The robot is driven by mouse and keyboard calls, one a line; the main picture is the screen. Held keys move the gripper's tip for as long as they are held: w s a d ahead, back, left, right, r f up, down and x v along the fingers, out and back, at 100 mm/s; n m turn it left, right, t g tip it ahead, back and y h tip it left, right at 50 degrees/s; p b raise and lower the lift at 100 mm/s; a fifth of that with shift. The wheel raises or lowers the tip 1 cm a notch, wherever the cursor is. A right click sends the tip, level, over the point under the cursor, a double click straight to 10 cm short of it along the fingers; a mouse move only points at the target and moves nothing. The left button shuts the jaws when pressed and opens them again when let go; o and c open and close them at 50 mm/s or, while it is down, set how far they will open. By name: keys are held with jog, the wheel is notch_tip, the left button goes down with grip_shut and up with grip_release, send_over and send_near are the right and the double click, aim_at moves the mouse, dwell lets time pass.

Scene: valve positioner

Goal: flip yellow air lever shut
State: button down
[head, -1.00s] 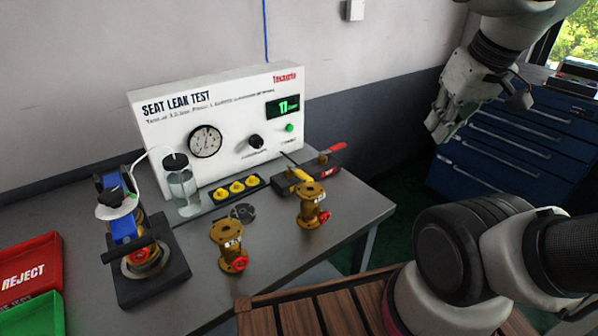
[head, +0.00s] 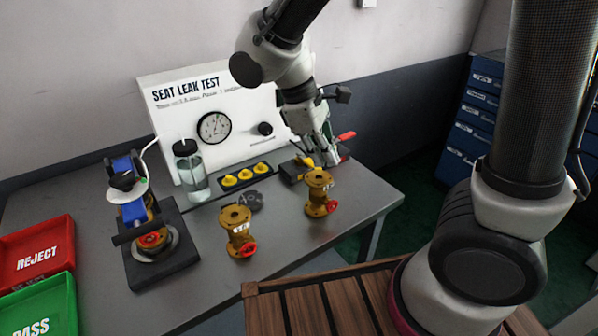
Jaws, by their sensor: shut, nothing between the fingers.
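The yellow air lever (head: 307,162) shows as a small yellow piece at the back right of the table, just behind the right brass valve. My gripper (head: 331,160) is shut and empty, pointing down just to the right of the lever. I cannot tell whether it touches the lever. My gripper hides part of the dark block (head: 291,172) that the lever sits by. A red handle (head: 346,136) sticks out to the right behind my gripper.
Two brass valves (head: 238,232) (head: 320,192) with red handwheels stand on the grey table (head: 300,235). A clamped valve fixture (head: 150,250) is at left, near red REJECT (head: 40,258) and green PASS (head: 45,310) trays. The white SEAT LEAK TEST panel (head: 170,115) stands behind.

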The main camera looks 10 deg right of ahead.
aim_at(308, 162)
jog(key=w+a+f+n+t+h, duration=0.2)
jog(key=a+f+n+h, duration=0.1)
jog(key=a+f+n, duration=0.55)
jog(key=w+a+r+n+t+h, duration=0.1)
jog(key=w+a+r+n+t, duration=0.1)
jog(key=w+a, duration=0.2)
jog(key=shift+w+a+r, duration=0.35)
jog(key=shift+w+r, duration=0.05)
jog(key=shift+w, duration=0.1)
jog(key=shift+n, duration=0.25)
jog(key=x, duration=0.9)
jog(key=shift+w+d+f, duration=0.1)
jog(key=shift+d+f, duration=0.05)
jog(key=shift+d, duration=0.2)
jog(key=shift+w+d+f, duration=0.1)
jog(key=shift+w+d, duration=0.1)
jog(key=shift+d, duration=0.4)
jog(key=shift+w+d+f, duration=0.1)
jog(key=shift+w+d, duration=0.15)
jog(key=shift+d, duration=0.35)
jog(key=shift+w+d, duration=0.35)
jog(key=shift+d, duration=0.4)
